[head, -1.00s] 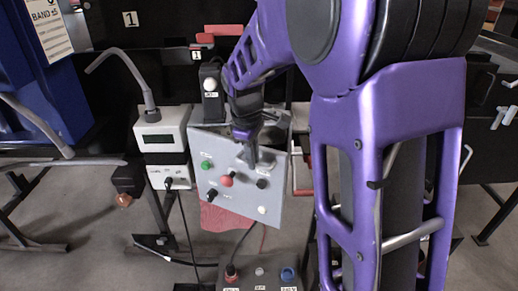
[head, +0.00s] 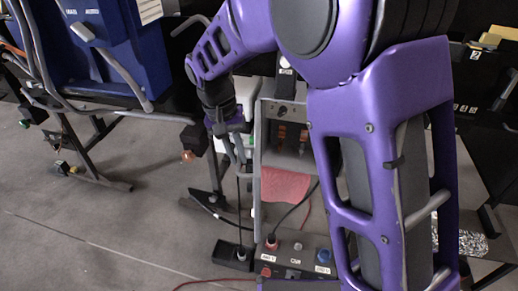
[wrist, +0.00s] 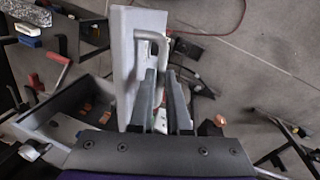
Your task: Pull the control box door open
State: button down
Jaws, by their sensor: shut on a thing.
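The control box (head: 284,112) stands open in the head view, with orange parts visible inside. Its grey door (head: 257,150) is swung out and seen nearly edge-on at the box's left side. My gripper (head: 238,158) is at the left of the door, on its front side. In the wrist view the door (wrist: 124,60) stands up as a pale panel, with the open box (wrist: 70,118) to its left. My gripper (wrist: 163,85) is shut on the bent metal door handle (wrist: 183,46). The door's buttons are hidden from view.
A panel with sockets and knobs (head: 298,262) lies in front of the box, with cables running to it. A blue cabinet (head: 120,50) stands at the back left. Open floor (head: 100,220) lies to the left.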

jog(key=shift+w+a+m+p, duration=0.2)
jog(key=shift+a+m, duration=0.2)
jog(key=shift+a, duration=0.45)
jog(key=shift+w+a+m+p, duration=0.2)
jog(key=shift+a+m, duration=0.2)
jog(key=shift+a, duration=0.4)
jog(key=c, duration=0.9)
grip_release()
jog(key=shift+r, duration=0.1)
jog(key=a+r, duration=0.1)
jog(key=r, duration=0.4)
jog(key=a+r+p, duration=0.1)
jog(key=r, duration=0.5)
jog(key=a+r+p, duration=0.1)
jog(key=r, duration=0.5)
jog(key=shift+w, duration=0.1)
